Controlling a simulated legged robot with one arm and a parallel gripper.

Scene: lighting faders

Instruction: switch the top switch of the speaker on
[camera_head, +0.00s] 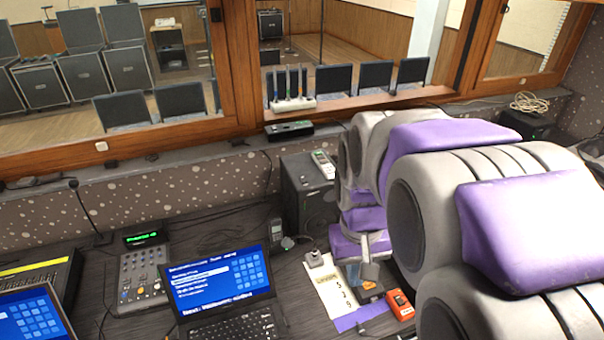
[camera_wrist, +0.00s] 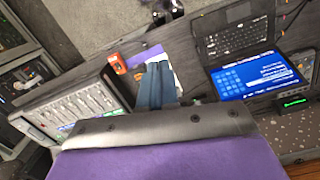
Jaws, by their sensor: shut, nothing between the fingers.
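A dark box-shaped speaker (camera_head: 306,197) stands on the desk against the back wall in the head view, just left of my arm. Its front faces the desk, and a small pale handheld device (camera_head: 323,163) lies on its top. I cannot make out a switch on it. My arm hides what is to its right. My gripper (camera_head: 369,270) is low over the desk, in front and to the right of this speaker, apart from it. In the wrist view my gripper's blue fingers (camera_wrist: 158,72) are together and empty, over a white sheet; the speaker is not clear there.
A laptop (camera_head: 218,287), a small control panel (camera_head: 142,275), a phone (camera_head: 276,231) and an orange box (camera_head: 400,304) crowd the desk. A mixer (camera_wrist: 83,112) shows in the wrist view. Another dark box (camera_head: 527,124) stands at the far right, below the wooden window frame.

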